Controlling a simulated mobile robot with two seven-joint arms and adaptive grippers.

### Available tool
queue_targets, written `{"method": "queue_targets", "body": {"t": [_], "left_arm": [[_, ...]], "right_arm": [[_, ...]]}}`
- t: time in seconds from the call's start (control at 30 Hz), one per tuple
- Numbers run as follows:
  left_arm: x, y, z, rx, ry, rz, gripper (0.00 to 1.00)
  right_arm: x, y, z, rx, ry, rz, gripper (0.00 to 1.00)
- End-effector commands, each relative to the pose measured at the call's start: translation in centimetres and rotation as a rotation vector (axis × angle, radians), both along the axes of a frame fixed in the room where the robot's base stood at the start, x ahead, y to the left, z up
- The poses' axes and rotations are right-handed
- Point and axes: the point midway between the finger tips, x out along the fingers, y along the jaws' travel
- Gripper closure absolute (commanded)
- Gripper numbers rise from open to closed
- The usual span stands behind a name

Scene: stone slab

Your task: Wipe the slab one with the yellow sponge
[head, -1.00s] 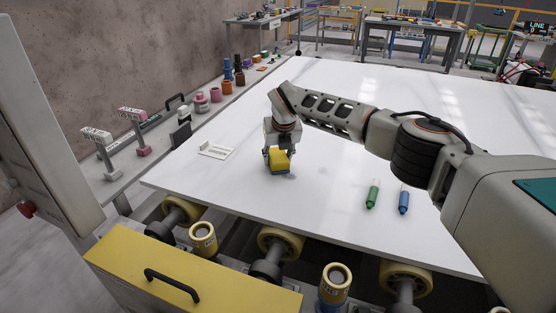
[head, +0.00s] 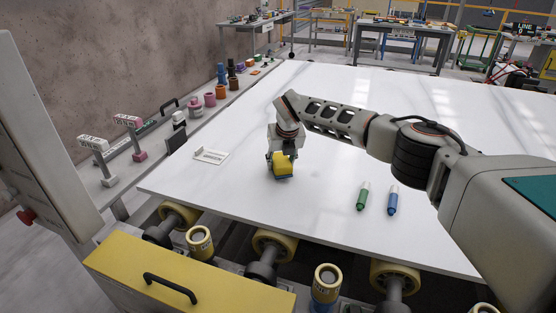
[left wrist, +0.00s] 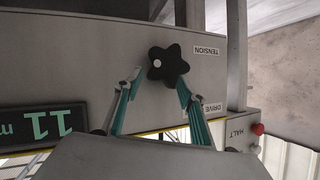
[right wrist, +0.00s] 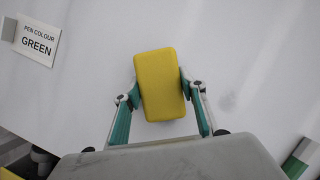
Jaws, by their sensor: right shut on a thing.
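The white slab (head: 320,195) fills the middle of the head view. In the right wrist view the sponge (right wrist: 160,85) sits between both fingers (right wrist: 160,88). A faint grey smudge (right wrist: 228,101) shows on the slab to its right. My left gripper (left wrist: 160,82) shows only in the left wrist view, fingers apart and empty, with a black star knob (left wrist: 168,64) beyond them.
A side shelf (head: 140,172) holds stamps and jars. Rollers (head: 275,246) run under the front edge.

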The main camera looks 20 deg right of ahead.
Motion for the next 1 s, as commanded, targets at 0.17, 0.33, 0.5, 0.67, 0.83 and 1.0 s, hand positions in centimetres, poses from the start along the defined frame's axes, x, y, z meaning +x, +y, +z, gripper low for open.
{"method": "queue_targets", "body": {"t": [0.17, 0.33, 0.5, 0.67, 0.83, 1.0], "left_arm": [[0.2, 0.0, 0.8, 0.0, -0.009, 0.0, 0.6], [0.4, 0.0, 1.6, 0.0, -0.016, 0.0, 0.6], [0.8, 0.0, 3.1, 0.0, -0.031, 0.0, 0.6], [1.1, 0.0, 4.3, 0.0, -0.042, 0.0, 0.6], [1.3, 0.0, 5.7, 0.0, -0.053, 0.0, 0.6], [1.5, 0.0, 6.3, 0.0, -0.057, 0.0, 0.6]], "right_arm": [[-0.3, -0.3, 0.1, 0.0, 0.0, 0.0, 0.86], [-0.5, -0.7, 0.2, 0.0, 0.0, -0.001, 0.86], [-0.9, -1.4, 0.3, 0.0, -0.002, -0.001, 0.86], [-1.4, -2.1, 0.2, 0.0, -0.001, -0.002, 0.86], [-1.9, -2.8, 0.1, 0.0, -0.001, -0.001, 0.86], [-2.2, -3.2, -0.2, 0.0, 0.0, 0.0, 0.86]]}}
